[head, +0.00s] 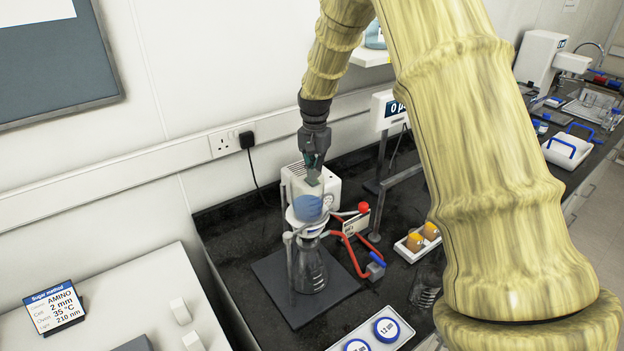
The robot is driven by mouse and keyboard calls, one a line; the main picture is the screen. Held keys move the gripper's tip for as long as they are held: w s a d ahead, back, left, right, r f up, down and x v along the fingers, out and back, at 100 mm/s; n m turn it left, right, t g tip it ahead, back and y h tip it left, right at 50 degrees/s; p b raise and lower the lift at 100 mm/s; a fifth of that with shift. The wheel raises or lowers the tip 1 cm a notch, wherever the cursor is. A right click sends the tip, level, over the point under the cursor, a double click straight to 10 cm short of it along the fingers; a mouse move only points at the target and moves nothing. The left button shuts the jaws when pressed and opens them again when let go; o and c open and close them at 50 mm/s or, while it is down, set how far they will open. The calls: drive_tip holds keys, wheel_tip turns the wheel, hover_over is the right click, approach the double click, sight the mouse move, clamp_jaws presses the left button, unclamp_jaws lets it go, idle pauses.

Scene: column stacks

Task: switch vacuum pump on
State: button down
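The vacuum pump (329,186) appears to be the white box with a vented side at the back of the black bench, behind the filter glassware. My gripper (313,177) points down in front of the pump, above the filter funnel (307,207) with its blue contents. I cannot tell whether its fingertips touch anything, and their spacing is too small to read. The pump's switch cannot be made out; the gripper and funnel cover part of the pump. A conical flask (312,270) stands under the funnel on a dark base.
Red tubing (350,256) with a blue-handled valve (377,260) lies right of the flask. A red knob (364,207) is beside the funnel. A black plug (247,140) sits in the wall socket. A tray (414,247) with orange-topped items stands right.

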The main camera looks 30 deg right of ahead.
drive_tip(key=shift+s+f, duration=0.1)
drive_tip(key=shift+f, duration=0.55)
idle(0.5)
drive_tip(key=shift+r, duration=0.15)
drive_tip(key=shift+r+p, duration=2.45)
drive_tip(key=shift+r, duration=0.95)
